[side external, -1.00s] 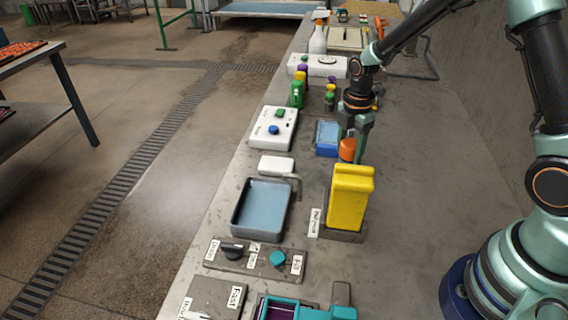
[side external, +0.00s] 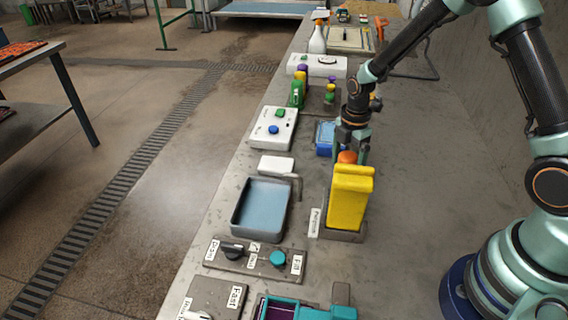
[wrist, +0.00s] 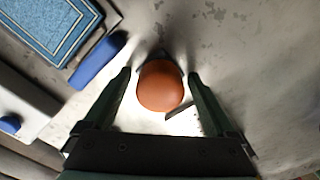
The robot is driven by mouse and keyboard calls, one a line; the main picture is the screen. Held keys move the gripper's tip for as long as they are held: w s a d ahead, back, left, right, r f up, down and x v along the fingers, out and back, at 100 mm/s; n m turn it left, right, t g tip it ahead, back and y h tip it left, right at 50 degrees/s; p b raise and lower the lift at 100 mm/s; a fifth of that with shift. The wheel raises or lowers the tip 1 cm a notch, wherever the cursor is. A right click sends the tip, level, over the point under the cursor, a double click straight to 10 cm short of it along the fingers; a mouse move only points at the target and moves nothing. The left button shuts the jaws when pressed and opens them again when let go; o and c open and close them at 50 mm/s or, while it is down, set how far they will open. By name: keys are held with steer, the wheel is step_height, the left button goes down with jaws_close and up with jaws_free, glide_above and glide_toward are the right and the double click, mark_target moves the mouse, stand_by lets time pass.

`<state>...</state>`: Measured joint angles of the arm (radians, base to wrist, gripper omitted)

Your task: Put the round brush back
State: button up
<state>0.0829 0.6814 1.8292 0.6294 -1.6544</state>
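An orange rounded knob (side external: 347,157), which looks like the top of the round brush, stands just behind the yellow block (side external: 350,200) in the side view. Its lower part is hidden there, and I see no bristles. My gripper (side external: 350,152) points down over the knob. In the wrist view the orange knob (wrist: 160,87) sits between the two fingers of my gripper (wrist: 159,76). A narrow gap shows on each side of it, so the fingers are open around it. I cannot tell what the knob stands on.
The yellow block stands upright in a grey holder close in front of my gripper. A blue pad (side external: 325,133) lies just left of it. A blue-grey tray (side external: 236,214) and a white button box (side external: 291,129) are further left. The counter to the right is clear.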

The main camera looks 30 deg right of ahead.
mark_target(349, 155)
steer(key=shift+r, duration=0.1)
step_height(349, 155, up, 12)
steer(key=shift+r, duration=0.1)
steer(key=s+a+r+m+t, duration=0.3)
steer(key=s+r+m+t, duration=0.2)
steer(key=s+r+m, duration=0.7)
steer(key=shift+s+a+m+t, duration=0.3)
steer(key=shift+s+m, duration=0.3)
steer(key=shift+m, duration=2.4)
